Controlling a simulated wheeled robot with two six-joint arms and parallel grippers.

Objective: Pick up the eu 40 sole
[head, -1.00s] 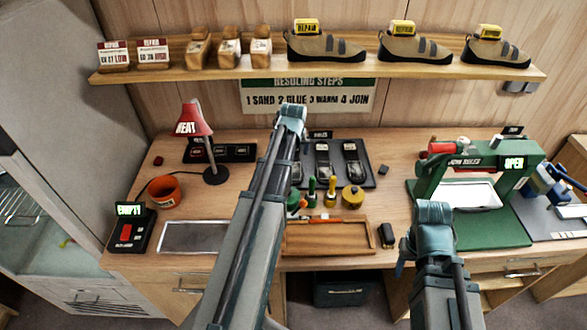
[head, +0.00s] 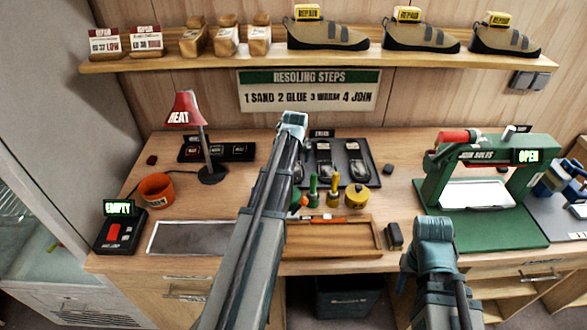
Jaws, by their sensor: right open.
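A dark tray (head: 376,181) on the bench holds dark soles with small white labels. The middle sole (head: 325,164) and the right sole (head: 357,164) show clearly; another at the left is mostly hidden by my left arm. The labels are too small to read, so I cannot tell which is the EU 40 sole. My right gripper (head: 404,272) is open, mostly hidden behind my right arm, low in front of the bench and apart from the tray. My left arm rises across the middle of the view; its gripper is not visible.
A red heat lamp (head: 186,110) and orange pot (head: 157,189) stand left. Bottles and a shallow wooden tray (head: 352,252) lie in front of the soles. A green press (head: 430,188) marked OPEN stands right. The shelf (head: 170,62) holds shoes and wooden lasts.

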